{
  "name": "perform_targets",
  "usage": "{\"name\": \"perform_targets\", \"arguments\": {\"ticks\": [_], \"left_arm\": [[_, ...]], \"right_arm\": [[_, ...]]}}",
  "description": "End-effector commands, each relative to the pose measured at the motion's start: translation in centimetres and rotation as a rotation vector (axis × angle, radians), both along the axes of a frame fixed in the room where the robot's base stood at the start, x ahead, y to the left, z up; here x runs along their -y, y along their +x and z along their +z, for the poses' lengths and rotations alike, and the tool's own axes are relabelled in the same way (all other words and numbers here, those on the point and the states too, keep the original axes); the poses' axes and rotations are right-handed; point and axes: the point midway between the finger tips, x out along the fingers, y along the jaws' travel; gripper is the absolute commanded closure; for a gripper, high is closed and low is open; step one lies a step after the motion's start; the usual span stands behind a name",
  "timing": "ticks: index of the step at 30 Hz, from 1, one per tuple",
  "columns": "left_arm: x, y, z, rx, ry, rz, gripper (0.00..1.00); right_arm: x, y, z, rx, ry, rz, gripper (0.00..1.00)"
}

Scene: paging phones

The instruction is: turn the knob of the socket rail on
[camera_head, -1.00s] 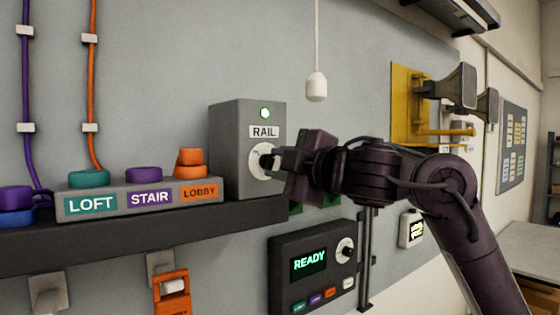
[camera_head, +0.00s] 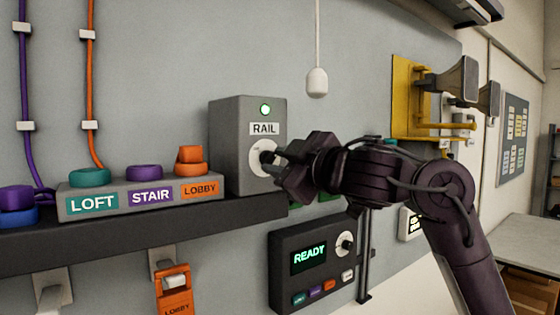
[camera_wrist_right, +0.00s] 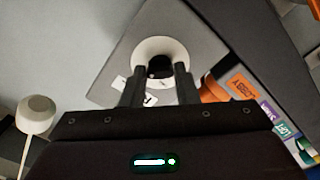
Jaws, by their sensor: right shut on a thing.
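The socket rail box (camera_head: 232,140) is a grey box labelled RAIL with a lit green lamp (camera_head: 265,110) above the label. Its knob (camera_head: 267,157) is black on a white round dial (camera_head: 257,152), partly covered by my right gripper (camera_head: 273,158). My right gripper is shut on the knob. In the right wrist view the dark knob (camera_wrist_right: 159,66) shows on its white dial, between the tips of the two fingers (camera_wrist_right: 159,80). My left gripper is not in view.
A grey block with LOFT, STAIR and LOBBY labels (camera_head: 150,212) stands left of the box on a dark shelf (camera_head: 100,240). A READY panel (camera_head: 285,245) hangs below. A white pull-cord end (camera_head: 317,82) hangs above my right arm. Yellow bracketed horns (camera_head: 405,95) are at right.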

Motion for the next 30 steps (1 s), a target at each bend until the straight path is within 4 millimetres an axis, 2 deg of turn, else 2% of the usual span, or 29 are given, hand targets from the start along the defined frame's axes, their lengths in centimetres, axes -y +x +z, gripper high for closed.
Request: {"name": "perform_targets", "arguments": {"ticks": [8,9,14,23,30], "left_arm": [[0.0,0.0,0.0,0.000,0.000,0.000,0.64],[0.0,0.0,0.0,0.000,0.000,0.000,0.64],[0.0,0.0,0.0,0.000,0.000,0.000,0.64],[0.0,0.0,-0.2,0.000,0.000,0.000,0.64],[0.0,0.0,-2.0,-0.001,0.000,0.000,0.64]], "right_arm": [[-0.1,0.1,-0.3,-0.005,-0.001,0.001,0.96],[-0.1,0.1,-0.3,-0.005,-0.001,0.001,0.70],[0.0,0.0,-0.2,-0.003,-0.001,0.001,0.51],[0.1,-0.2,-0.1,-0.001,0.000,0.001,0.51],[2.2,-2.9,-0.3,0.005,-0.002,-0.001,0.51]]}}
